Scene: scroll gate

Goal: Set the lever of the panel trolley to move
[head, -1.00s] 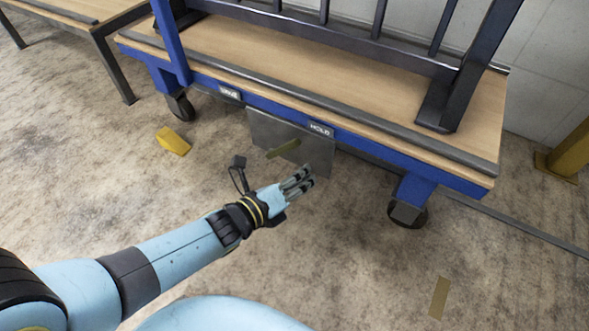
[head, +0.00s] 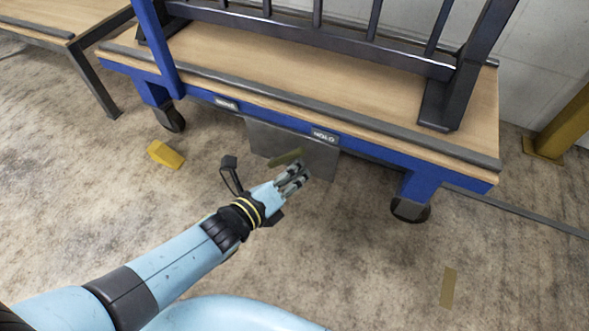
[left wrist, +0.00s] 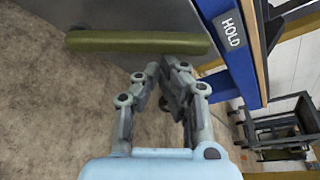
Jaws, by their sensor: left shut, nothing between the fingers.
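The panel trolley (head: 400,135) has a blue frame and a wooden deck. Its lever (head: 287,157) is an olive-green bar in front of a grey plate (head: 322,160) below the deck edge. A MOVE label (head: 227,103) is on the left of the edge and a HOLD label (head: 325,136) on the right. In the left wrist view the lever (left wrist: 140,42) lies crosswise, its right end near the HOLD label (left wrist: 231,31). My left gripper (head: 300,172) is shut and empty, just in front of and below the lever; contact cannot be told. My right gripper is out of view.
A yellow wedge (head: 165,154) lies on the floor to the left. Trolley casters (head: 410,209) stand either side of the plate. A wooden-topped table (head: 60,25) is at the upper left, a yellow post (head: 562,125) at the right. The floor in front is mostly clear.

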